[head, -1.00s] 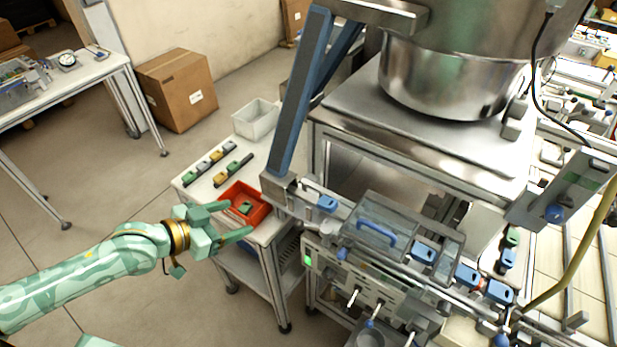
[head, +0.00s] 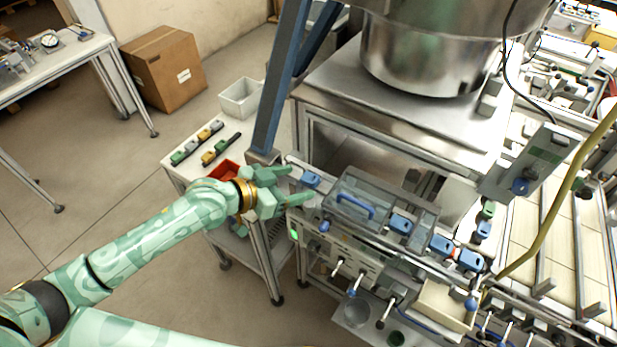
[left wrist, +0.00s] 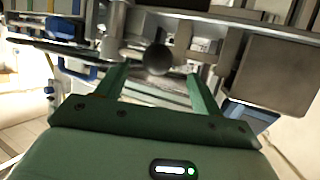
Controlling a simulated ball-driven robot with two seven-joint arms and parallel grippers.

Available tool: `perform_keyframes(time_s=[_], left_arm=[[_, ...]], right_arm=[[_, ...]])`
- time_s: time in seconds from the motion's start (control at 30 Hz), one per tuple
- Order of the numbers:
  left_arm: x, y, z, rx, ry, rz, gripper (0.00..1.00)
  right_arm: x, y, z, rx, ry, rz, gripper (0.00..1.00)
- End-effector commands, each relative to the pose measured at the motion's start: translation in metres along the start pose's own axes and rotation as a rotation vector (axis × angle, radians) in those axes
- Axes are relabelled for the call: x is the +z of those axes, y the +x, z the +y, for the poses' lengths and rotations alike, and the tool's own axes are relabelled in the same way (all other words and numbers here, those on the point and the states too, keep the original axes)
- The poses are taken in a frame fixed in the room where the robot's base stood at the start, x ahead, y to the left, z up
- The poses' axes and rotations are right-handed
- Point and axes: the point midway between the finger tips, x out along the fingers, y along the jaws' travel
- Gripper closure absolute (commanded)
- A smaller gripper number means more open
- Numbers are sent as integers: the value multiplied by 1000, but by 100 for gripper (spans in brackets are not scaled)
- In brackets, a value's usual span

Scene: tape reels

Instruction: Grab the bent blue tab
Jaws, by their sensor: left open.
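Several blue tabs sit on the rail of the machine in the head view. One blue tab (head: 310,179) is at the rail's left end, and others (head: 401,223) (head: 442,243) sit further right. I cannot tell which is bent. My left gripper (head: 299,186) is open at the rail's left end, its fingertips close to the leftmost tab; contact cannot be told. In the left wrist view the open fingers (left wrist: 160,88) point at metal parts, with a dark round knob (left wrist: 158,60) between them. A blue part (left wrist: 248,113) lies just right of the right finger. My right gripper is not in view.
A clear cover with a blue handle (head: 355,205) stands right of the gripper. A blue-grey post (head: 280,80) rises just behind it. A steel bowl (head: 425,55) is above. A red bin (head: 226,170) on the side table is partly hidden by my arm.

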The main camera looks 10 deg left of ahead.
Motion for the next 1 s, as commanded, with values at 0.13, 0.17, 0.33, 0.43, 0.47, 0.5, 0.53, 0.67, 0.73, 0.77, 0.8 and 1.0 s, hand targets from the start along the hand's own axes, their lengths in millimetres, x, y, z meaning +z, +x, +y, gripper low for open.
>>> perform_keyframes(time_s=[0.13,0.17,0.33,0.43,0.47,0.5,0.53,0.67,0.73,0.77,0.8,1.0], left_arm=[[-1,22,-1,-1,-1,3,33],[-1,24,-1,-1,-1,2,33],[0,27,-1,-1,0,0,33],[0,27,-1,-1,0,0,36],[0,27,-1,-1,0,0,44],[0,27,-1,-1,0,0,55],[0,27,-1,-1,0,0,63],[0,27,-1,-2,0,0,79],[0,26,-1,-2,0,0,79],[0,26,-1,-2,0,0,79],[0,26,-1,-2,0,0,79],[-2,26,-1,-2,1,1,79]], right_arm=[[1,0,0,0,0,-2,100],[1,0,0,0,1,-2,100],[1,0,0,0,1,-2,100],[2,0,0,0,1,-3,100],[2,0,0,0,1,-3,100],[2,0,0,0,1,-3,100],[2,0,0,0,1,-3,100],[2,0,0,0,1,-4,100],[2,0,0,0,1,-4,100],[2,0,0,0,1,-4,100],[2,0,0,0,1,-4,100],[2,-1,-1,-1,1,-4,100]])
